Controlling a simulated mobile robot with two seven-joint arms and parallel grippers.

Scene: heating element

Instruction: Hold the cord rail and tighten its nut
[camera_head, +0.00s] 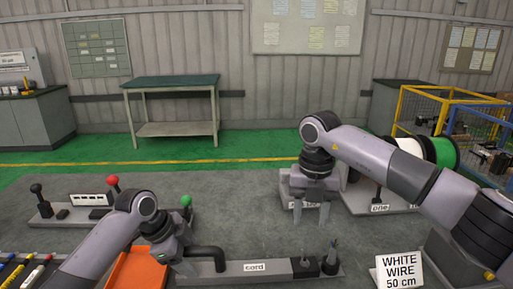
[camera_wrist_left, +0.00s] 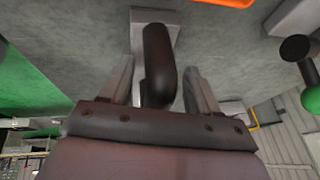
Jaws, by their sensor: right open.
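The cord rail (camera_head: 235,269) is a long grey bar labelled "cord" at the front centre of the bench. A dark bent handle (camera_head: 208,252) rises from its left part, and dark fittings (camera_head: 306,266) sit at its right end. I cannot tell which fitting is the nut. My left gripper (camera_head: 186,266) is low at the handle. In the left wrist view the dark handle (camera_wrist_left: 158,70) stands between its open fingers, with gaps on both sides. My right gripper (camera_head: 311,222) is open and empty, pointing down behind the rail's right end.
A grey block (camera_head: 288,190) stands behind my right gripper, with wire spools (camera_head: 441,151) to its right. A "WHITE WIRE 50 cm" sign (camera_head: 399,271) is at front right. An orange tray (camera_head: 136,269) and a knobbed fixture (camera_head: 72,215) are at left. The bench centre is clear.

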